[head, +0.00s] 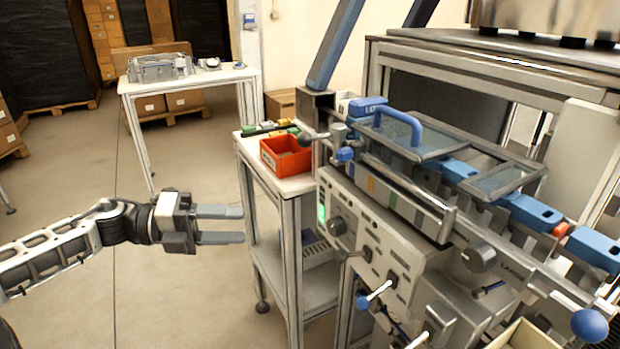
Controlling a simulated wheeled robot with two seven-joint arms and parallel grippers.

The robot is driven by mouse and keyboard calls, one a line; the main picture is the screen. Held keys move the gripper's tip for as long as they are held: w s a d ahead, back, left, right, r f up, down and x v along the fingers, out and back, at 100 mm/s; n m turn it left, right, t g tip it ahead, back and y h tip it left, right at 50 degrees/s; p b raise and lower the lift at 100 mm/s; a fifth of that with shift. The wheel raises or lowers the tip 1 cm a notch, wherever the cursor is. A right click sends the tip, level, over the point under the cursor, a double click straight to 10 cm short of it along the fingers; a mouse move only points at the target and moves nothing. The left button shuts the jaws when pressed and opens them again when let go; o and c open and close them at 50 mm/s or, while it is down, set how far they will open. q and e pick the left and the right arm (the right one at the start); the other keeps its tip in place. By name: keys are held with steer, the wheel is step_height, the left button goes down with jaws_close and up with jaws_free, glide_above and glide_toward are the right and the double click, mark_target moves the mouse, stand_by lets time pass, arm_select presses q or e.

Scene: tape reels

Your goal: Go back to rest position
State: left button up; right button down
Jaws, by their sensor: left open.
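My left gripper (222,224) is open and empty in the head view, left of the middle. Its arm (60,250) comes in from the left edge, and its two grey fingers point right. The fingers are in front of the small side table and look apart from it. My right gripper is not in view. No tape reel can be clearly made out.
A machine (400,230) with blue parts and knobs fills the right side. A red bin (285,155) stands on a small table (302,184). A white table (190,80) with grey items stands farther back. Floor at left is clear; boxes line the back.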

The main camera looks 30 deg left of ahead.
arm_select(q)
steer(key=s+d+f+n+t+y, duration=0.1)
steer(key=d+f+n+t+y, duration=0.3)
steer(key=f+n, duration=0.5)
steer(key=s+d+f+n+t+y, duration=0.1)
steer(key=d+f+n+y, duration=0.1)
steer(key=f+n+y, duration=0.7)
steer(key=s+d+f+n+g+h, duration=0.1)
steer(key=s+d+f+n+g, duration=0.1)
steer(key=d+n, duration=0.3)
steer(key=s+d+f+n+g+h, duration=0.2)
steer(key=s+d+f+n, duration=0.2)
steer(key=d, duration=0.7)
steer(key=shift+s+d+n+g, duration=0.2)
steer(key=shift+n+g, duration=0.2)
steer(key=shift+n, duration=0.6)
steer(key=shift+a+f, duration=0.1)
